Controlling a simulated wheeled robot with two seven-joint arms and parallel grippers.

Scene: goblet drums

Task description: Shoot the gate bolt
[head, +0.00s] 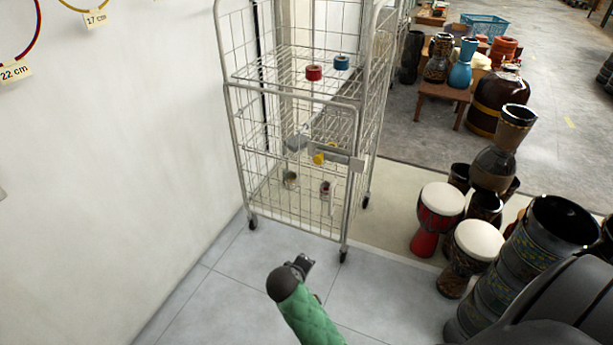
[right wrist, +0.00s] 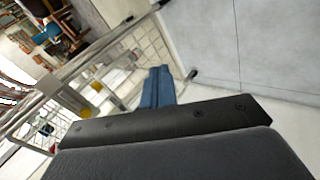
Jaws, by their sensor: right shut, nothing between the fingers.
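The wire cage trolley (head: 346,215) stands by the white wall in the head view, and its mesh also shows tilted in the right wrist view (right wrist: 120,80). A pale bolt plate (head: 345,160) sits at the right edge of its front gate (head: 285,98), with a yellow part (head: 318,158) at its left end. Whether the bolt is shot I cannot tell. My right gripper (head: 306,262), on a green-sleeved arm, is low in front of the trolley, apart from the bolt. Its blue fingers (right wrist: 158,86) are shut and empty. My left gripper is out of view.
A red roll (head: 314,73) and a blue roll (head: 342,62) lie on the trolley's shelf. Several goblet drums stand to the right, including a red one (head: 440,212) and a white-topped one (head: 475,245). Tiled floor (head: 220,290) is clear before the trolley.

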